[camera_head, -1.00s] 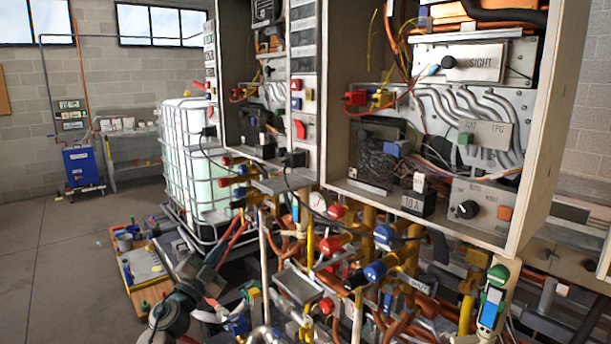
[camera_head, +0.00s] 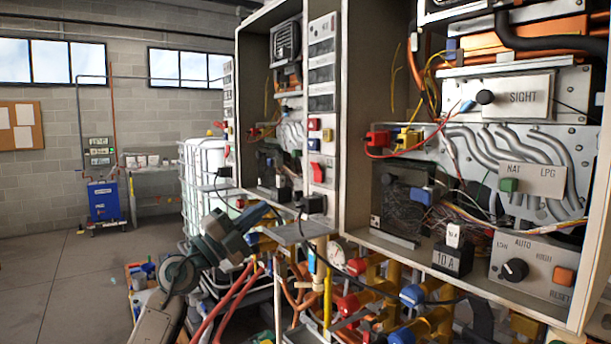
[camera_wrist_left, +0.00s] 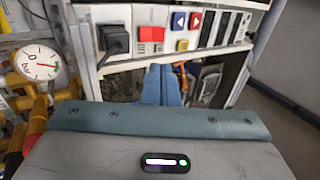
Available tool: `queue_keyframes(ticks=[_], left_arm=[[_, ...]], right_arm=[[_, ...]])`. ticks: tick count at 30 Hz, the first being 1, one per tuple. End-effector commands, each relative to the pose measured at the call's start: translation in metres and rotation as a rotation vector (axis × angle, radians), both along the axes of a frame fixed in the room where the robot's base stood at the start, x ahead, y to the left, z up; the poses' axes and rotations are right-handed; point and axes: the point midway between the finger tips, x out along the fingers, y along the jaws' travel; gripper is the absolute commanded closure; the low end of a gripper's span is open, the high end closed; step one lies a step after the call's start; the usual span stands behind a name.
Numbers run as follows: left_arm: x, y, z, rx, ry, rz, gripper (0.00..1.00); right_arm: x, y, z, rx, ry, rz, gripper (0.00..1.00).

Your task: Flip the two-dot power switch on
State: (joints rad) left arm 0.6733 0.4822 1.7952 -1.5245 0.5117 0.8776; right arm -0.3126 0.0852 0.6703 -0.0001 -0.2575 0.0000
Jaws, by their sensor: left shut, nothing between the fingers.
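A red rocker switch (camera_head: 317,172) sits on the narrow upright panel between the two heater cabinets. It also shows in the left wrist view (camera_wrist_left: 152,38), next to a black plug. I cannot make out dots on it, nor whether it is on or off. My left gripper (camera_head: 266,211) is below and left of the switch in the head view. In the left wrist view its blue-grey fingers (camera_wrist_left: 161,70) are closed together and empty, with their tips just below the switch in the picture. I cannot tell whether they touch. My right gripper is not in view.
Blue, red and yellow buttons (camera_wrist_left: 182,45) and black rockers (camera_wrist_left: 226,28) sit close beside the switch. The black plug (camera_head: 312,203) has a hanging cable. A metal shelf (camera_head: 300,232), pipes and valves (camera_head: 412,295) crowd the space below. Open floor (camera_head: 60,270) lies at left.

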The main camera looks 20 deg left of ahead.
Motion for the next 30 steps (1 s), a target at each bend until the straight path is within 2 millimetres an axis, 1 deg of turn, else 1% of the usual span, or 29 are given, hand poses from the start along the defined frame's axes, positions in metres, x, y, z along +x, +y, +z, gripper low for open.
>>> queue_keyframes(ticks=[8,13,20,24,30], left_arm=[[0.001,0.000,0.000,-0.001,0.000,-0.001,1.00],[0.009,-0.007,0.009,-0.005,-0.002,-0.002,1.00],[0.040,-0.032,0.035,-0.007,-0.001,-0.003,1.00],[0.061,-0.048,0.049,-0.005,0.000,-0.002,1.00],[0.084,-0.066,0.064,-0.004,0.001,-0.002,1.00]], right_arm=[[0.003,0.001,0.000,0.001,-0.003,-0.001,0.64],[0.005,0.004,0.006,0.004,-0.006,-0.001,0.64],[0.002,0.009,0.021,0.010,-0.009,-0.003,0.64],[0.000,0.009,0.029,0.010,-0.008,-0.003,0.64],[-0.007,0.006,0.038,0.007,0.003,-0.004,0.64]])
